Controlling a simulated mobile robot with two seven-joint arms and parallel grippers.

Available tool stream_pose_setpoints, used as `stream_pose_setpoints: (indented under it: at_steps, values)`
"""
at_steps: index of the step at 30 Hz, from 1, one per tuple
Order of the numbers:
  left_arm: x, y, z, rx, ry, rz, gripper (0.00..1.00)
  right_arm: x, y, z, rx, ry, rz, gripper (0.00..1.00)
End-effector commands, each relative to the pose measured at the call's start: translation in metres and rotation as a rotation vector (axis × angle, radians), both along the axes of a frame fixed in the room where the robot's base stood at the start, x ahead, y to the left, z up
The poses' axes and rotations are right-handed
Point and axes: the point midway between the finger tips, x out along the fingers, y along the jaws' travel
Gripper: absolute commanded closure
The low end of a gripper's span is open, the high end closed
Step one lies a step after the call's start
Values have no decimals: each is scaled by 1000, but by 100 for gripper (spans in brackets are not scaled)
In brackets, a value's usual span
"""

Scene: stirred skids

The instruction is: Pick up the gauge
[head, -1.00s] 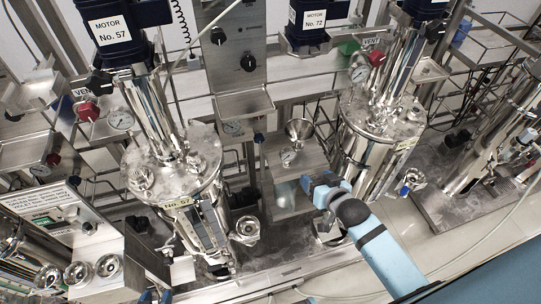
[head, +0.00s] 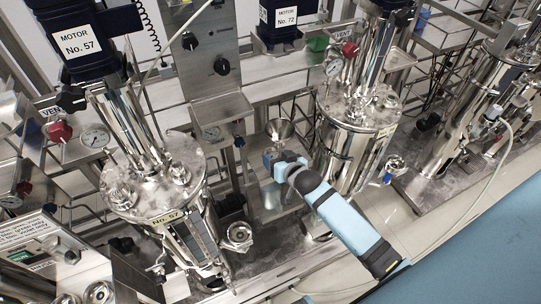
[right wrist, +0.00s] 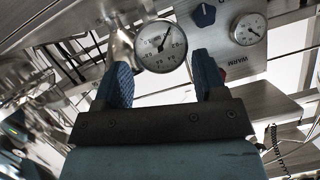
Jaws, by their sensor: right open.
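A round gauge (right wrist: 160,46) with a white dial and dark needle shows in the right wrist view, ahead of my right gripper (right wrist: 163,72). It lies in line with the gap between the two blue fingers, near their tips. I cannot tell how deep between them it is. The right gripper is open and holds nothing. In the head view the right gripper (head: 272,163) is just below a steel funnel (head: 280,130) and covers the gauge there. My left gripper is not in view.
A second gauge (right wrist: 249,29) sits on a steel panel beside a dark knob (right wrist: 205,15). Steel vessels stand left (head: 165,185) and right (head: 350,135) of the right gripper, with further gauges (head: 95,137) (head: 333,68) around them. Pipes and rails crowd the skid.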

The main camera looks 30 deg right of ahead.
Motion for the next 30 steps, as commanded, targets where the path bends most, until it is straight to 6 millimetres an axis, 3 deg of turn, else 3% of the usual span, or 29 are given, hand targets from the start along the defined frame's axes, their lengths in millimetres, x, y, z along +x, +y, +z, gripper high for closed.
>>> stream_pose_setpoints:
  at_steps: [9,18,22,23,30]
  values:
    - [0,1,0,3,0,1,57,40,3,-16,0,-1,0,35]
    - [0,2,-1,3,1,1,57,45,3,-19,1,-1,0,35]
    - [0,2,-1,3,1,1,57,45,3,-19,1,-1,0,65]
    - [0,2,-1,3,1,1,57,45,3,-19,1,-1,0,69]
    - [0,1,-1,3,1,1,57,45,3,-18,1,-2,0,69]
